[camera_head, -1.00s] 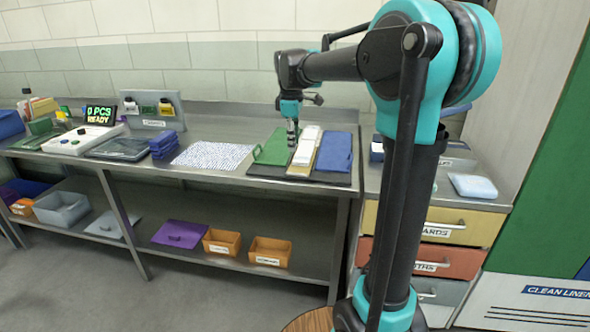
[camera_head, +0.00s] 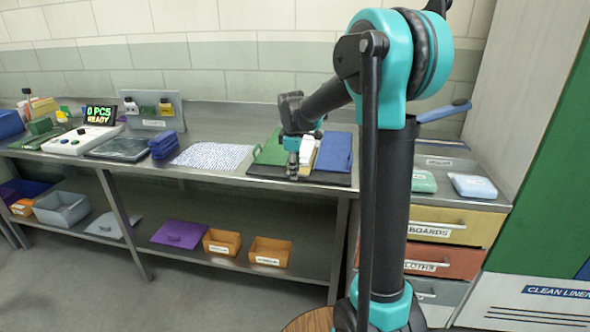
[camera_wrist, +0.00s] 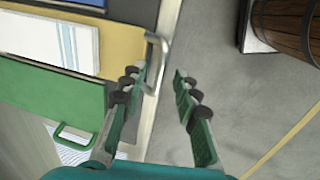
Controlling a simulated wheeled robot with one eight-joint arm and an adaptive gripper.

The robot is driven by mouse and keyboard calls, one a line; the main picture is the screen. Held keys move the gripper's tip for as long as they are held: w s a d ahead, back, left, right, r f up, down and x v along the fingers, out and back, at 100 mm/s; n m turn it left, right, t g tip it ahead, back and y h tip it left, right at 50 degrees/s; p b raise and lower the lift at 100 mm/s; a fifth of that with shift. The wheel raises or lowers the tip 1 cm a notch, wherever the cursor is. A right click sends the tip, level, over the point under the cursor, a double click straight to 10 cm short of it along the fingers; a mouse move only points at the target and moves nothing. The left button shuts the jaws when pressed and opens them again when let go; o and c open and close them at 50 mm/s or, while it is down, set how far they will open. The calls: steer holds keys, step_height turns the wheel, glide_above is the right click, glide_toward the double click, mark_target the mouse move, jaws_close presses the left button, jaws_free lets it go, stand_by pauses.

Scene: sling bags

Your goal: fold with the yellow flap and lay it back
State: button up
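The yellow flap (camera_wrist: 122,50) lies flat, with a grey bar handle (camera_wrist: 160,55) at its near end. A white cloth with blue stripes (camera_wrist: 40,40) lies on the flap. The cloth also shows in the head view (camera_head: 307,150). The green flap (camera_wrist: 50,100) lies on one side and the blue flap (camera_head: 335,152) on the other. My gripper (camera_wrist: 156,78) is open and empty. In the wrist view the handle reaches between its fingertips; contact cannot be told. In the head view my gripper (camera_head: 293,172) is over the near end and hides part of the yellow flap.
The flaps rest on a dark base (camera_head: 330,179) near the bench's front edge. A white speckled sheet (camera_head: 212,156) lies left of them. A drawer unit (camera_head: 465,222) stands to the right. Beyond the bench edge is open floor, with a wooden barrel (camera_wrist: 290,25).

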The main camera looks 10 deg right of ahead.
steer(key=shift+c, duration=0.4)
jaws_close()
